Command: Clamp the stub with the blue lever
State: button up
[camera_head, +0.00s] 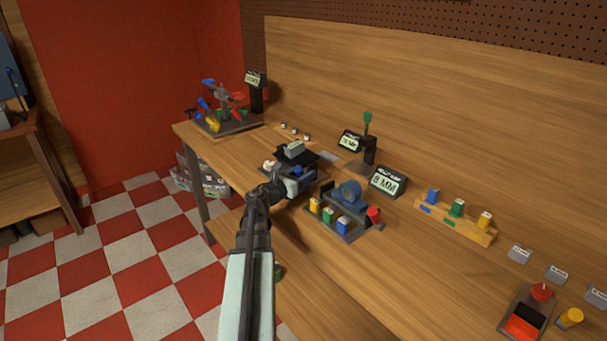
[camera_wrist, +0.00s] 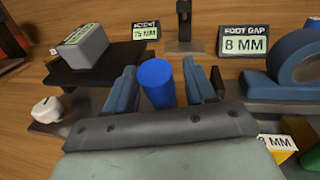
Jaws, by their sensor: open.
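My gripper (camera_head: 297,181) is over the bench near its front edge. In the wrist view its two blue-grey fingers (camera_wrist: 161,88) are apart. A blue cylinder (camera_wrist: 157,83) stands between them; I cannot tell whether either finger touches it. At the far left end of the bench, a dark-based fixture (camera_head: 236,127) carries coloured levers, with a blue lever (camera_head: 208,82) at its upper left. My gripper is well away from that fixture. Which part there is the stub is too small to tell.
A black stand with a grey block (camera_wrist: 86,46) is left of my gripper. To its right is a blue ring-shaped fixture (camera_head: 349,192) with coloured pegs in front. An "8 MM" sign (camera_head: 387,182) stands behind. A wooden peg rack (camera_head: 455,222) is farther right.

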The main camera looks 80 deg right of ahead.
jog(key=shift+s+d, duration=0.25)
jog(key=shift+d, duration=0.1)
grip_shut()
dwell(0.4)
